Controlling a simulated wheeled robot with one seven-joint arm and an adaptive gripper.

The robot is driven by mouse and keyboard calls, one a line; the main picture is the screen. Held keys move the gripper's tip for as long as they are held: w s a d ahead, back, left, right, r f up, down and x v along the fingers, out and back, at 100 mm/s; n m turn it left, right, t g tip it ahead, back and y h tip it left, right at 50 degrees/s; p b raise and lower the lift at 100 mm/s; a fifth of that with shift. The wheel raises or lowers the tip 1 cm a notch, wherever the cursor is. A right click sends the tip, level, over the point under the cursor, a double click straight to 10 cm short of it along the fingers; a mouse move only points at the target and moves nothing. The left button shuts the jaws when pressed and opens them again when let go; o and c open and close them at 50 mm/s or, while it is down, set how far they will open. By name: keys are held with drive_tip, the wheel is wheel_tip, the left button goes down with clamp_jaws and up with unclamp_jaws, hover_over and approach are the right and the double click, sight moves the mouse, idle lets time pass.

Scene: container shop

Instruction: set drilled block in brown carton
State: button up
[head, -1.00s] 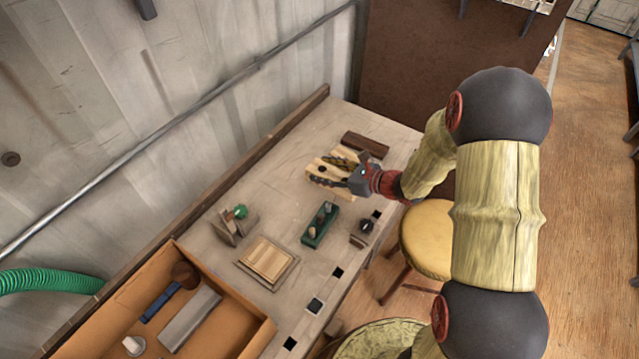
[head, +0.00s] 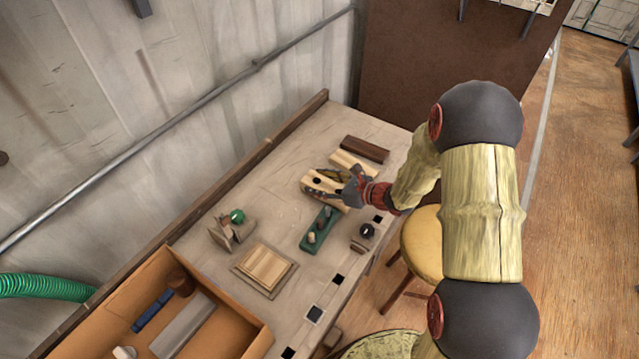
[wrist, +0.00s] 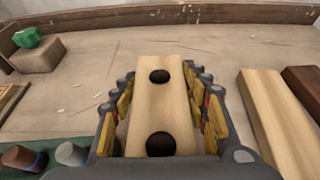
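The drilled block (head: 321,181) is pale wood with two dark round holes. In the wrist view it (wrist: 160,103) lies lengthwise between the two fingers, whose yellow pads press its sides. My gripper (head: 336,187) is shut on it, over the far half of the bench. The block appears raised above the bench top, but the height is hard to judge. The brown carton (head: 130,292) is open at the lower left of the head view. It holds a blue-handled mallet, a grey bar and a whitish object, and the frame cuts it off.
A plain pale block (head: 352,163) and dark brown block (head: 365,148) lie beyond my gripper. A stool (head: 424,240) stands beside the bench.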

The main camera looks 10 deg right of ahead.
drive_tip(key=o, duration=0.4)
drive_tip(key=shift+r, duration=0.1)
